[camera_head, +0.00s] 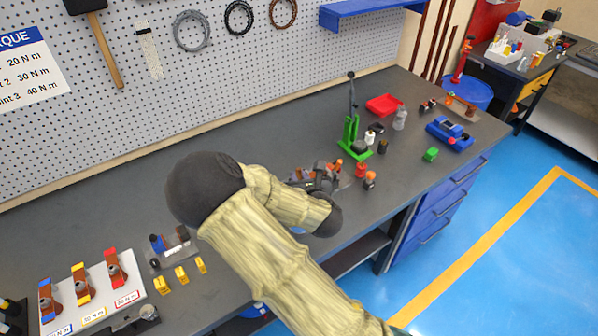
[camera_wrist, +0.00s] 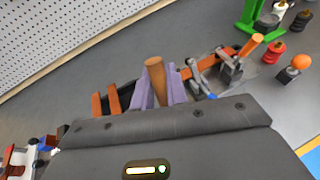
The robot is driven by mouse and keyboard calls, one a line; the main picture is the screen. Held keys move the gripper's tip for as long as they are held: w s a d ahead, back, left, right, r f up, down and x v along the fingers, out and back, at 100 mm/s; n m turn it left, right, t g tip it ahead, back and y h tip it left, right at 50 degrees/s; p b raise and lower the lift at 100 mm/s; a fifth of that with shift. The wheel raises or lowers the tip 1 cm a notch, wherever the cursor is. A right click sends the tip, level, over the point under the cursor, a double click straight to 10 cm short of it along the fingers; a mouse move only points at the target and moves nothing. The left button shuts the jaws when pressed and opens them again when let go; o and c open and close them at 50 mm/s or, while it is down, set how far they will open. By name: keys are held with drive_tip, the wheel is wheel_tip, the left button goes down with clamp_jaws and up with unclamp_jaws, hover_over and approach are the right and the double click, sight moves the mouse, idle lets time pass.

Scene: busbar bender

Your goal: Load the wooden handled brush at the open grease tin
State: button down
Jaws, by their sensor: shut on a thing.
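My gripper (camera_wrist: 158,88) shows in the wrist view with its pale purple fingers closed on an upright, round wooden handle (camera_wrist: 154,70), which I take to be the brush. The bristle end is hidden below the fingers and the gripper body. In the head view my gripper (camera_head: 322,180) is over the middle of the grey bench, largely covered by my arm, and the brush cannot be made out. I cannot tell which container is the open grease tin; small dark and white pots stand beside the green press.
The green press (camera_head: 351,135) stands beyond my gripper, with a red tray (camera_head: 384,105) further back. A clamp-like fixture with an orange-tipped lever (camera_wrist: 232,68) is close right of the fingers. A red pot (camera_wrist: 277,47) and an orange-topped pot (camera_wrist: 291,71) stand further right.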

drive_tip(key=shift+s, duration=0.15)
wheel_tip(320, 180, down, 6)
drive_tip(key=b, duration=0.5)
idle(0.7)
drive_tip(key=shift+f+b, duration=0.4)
drive_tip(key=shift+f, duration=0.2)
idle(1.8)
drive_tip(key=shift+r, duration=0.1)
